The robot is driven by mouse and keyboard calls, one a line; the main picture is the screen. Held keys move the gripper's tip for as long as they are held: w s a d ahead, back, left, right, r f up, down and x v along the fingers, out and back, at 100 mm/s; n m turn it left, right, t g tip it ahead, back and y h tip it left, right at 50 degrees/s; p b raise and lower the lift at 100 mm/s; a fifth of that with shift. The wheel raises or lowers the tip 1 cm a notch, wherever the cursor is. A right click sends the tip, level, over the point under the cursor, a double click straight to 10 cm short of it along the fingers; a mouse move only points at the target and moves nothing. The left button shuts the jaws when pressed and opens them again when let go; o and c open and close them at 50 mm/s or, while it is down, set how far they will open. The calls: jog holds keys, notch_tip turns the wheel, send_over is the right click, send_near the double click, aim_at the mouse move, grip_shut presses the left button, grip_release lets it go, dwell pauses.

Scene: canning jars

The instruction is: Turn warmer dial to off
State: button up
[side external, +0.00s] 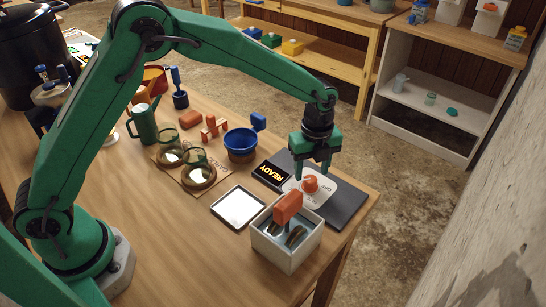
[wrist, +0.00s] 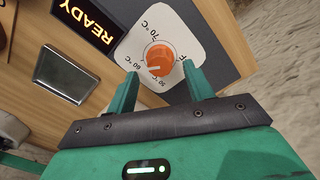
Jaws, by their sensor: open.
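The orange warmer dial (side external: 310,184) sits on a white label plate on the dark warmer panel (side external: 342,210). I cannot tell for sure which mark the dial points at. My gripper (side external: 312,170) is over the panel, pointing down just above or beside the dial. In the wrist view my gripper (wrist: 160,78) is open, with one fingertip on each side of the dial's near edge. Contact cannot be made out.
A white water-filled box (side external: 280,258) with an orange-handled tool (side external: 288,207) stands close in front of the panel. A flat square tray (side external: 238,208) lies left of it. The table edge is close at right.

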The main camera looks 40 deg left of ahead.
aim_at(310, 183)
jog(key=shift+f, duration=1.5)
jog(key=c, duration=1)
